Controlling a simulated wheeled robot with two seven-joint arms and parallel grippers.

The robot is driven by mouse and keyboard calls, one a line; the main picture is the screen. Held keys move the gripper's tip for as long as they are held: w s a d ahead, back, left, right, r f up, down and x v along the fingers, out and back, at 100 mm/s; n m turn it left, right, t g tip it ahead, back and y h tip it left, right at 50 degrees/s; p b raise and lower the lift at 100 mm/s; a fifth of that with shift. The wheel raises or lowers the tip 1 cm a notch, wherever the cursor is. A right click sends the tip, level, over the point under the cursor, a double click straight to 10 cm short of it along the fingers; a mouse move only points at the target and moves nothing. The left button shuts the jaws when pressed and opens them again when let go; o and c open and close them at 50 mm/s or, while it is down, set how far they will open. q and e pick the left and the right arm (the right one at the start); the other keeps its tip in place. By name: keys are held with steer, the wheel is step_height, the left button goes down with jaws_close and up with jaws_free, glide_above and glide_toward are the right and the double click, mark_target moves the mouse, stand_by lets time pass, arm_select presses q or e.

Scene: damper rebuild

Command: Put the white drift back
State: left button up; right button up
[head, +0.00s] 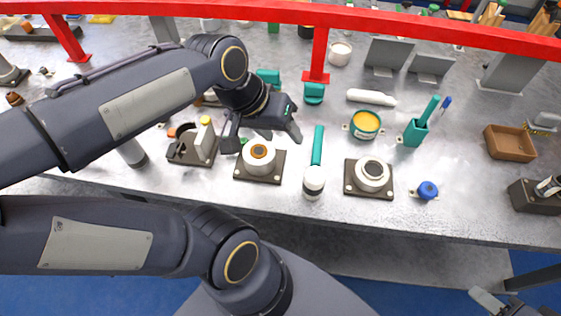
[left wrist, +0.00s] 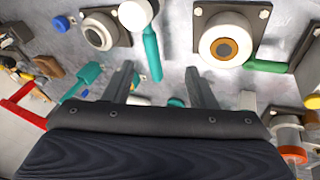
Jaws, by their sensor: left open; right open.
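A white, long, rounded piece (head: 371,97) with a narrower right end lies flat on the bench behind the orange-topped tin; it looks most like the white drift, but I cannot be sure. My left gripper (head: 263,132) is open and empty, hanging above the bench just behind a white ring with an orange centre (head: 259,156) on a dark square base. In the left wrist view its fingers (left wrist: 160,88) are spread, and the same ring (left wrist: 225,48) shows beyond them. My right gripper (head: 505,303) is open at the bottom right corner, away from the bench objects.
A white-headed mallet with a teal handle (head: 317,145) lies right of the ring. Further right are a second white ring (head: 372,173), the orange-topped tin (head: 365,124), a teal holder (head: 415,133) and a brown tray (head: 508,142). A red rail (head: 420,27) crosses the back.

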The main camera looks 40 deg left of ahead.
arm_select(q)
steer(key=s+d+f+m+t+h, duration=0.1)
steer(key=s+d+f+m, duration=0.1)
steer(key=s+d, duration=0.2)
steer(key=shift+s+f, duration=0.35)
steer(key=shift+s, duration=0.1)
steer(key=shift+d, duration=0.1)
stand_by(0.8)
